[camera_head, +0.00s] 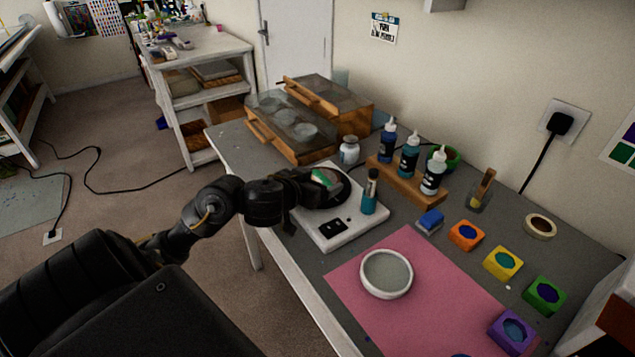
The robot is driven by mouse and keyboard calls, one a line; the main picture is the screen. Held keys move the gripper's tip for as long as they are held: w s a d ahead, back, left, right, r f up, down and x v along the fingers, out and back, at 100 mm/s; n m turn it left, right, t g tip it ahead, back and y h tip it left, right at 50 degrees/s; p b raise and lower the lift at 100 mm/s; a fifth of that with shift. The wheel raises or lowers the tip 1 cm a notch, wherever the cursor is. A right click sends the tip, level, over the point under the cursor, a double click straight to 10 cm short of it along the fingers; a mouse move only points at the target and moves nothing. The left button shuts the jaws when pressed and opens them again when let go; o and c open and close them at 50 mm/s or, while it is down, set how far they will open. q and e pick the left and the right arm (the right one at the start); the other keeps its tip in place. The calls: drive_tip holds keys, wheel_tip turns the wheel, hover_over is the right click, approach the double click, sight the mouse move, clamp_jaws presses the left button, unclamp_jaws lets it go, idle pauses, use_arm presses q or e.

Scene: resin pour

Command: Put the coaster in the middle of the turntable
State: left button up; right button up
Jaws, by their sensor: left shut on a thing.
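The coaster (327,180) looks like a dark round disc with a green and pale patch. My left gripper (311,189) is shut on it, above the white scale (333,229). The gripper's dark body hides part of the disc, and its fingertips are hard to make out. The turntable (386,273) appears to be the round piece with a white rim and grey top on the pink mat (440,290). Its top is bare. The gripper is behind and to the left of it. My right gripper is not in view.
A teal bottle (369,192) stands close to the gripper's right. Behind it are a white jar (349,151) and a wooden rack (405,181) with several bottles. Coloured blocks, including an orange one (466,236), line the right side. The mat around the turntable is mostly clear.

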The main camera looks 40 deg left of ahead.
use_arm(q)
drive_tip(key=o, duration=0.5)
drive_tip(key=shift+f, duration=0.2)
drive_tip(key=o, duration=0.3)
drive_tip(key=shift+r, duration=0.1)
drive_tip(key=shift+s+r, duration=0.1)
drive_tip(key=shift+r, duration=0.1)
drive_tip(key=p+v, duration=0.2)
drive_tip(key=v, duration=0.1)
drive_tip(key=shift+s+d+r+p, duration=0.15)
drive_tip(key=shift+s+r+p, duration=0.05)
drive_tip(key=shift+p, duration=0.15)
drive_tip(key=p+v, duration=0.8)
drive_tip(key=p, duration=0.1)
drive_tip(key=shift+s+f, duration=0.1)
drive_tip(key=shift+s, duration=0.1)
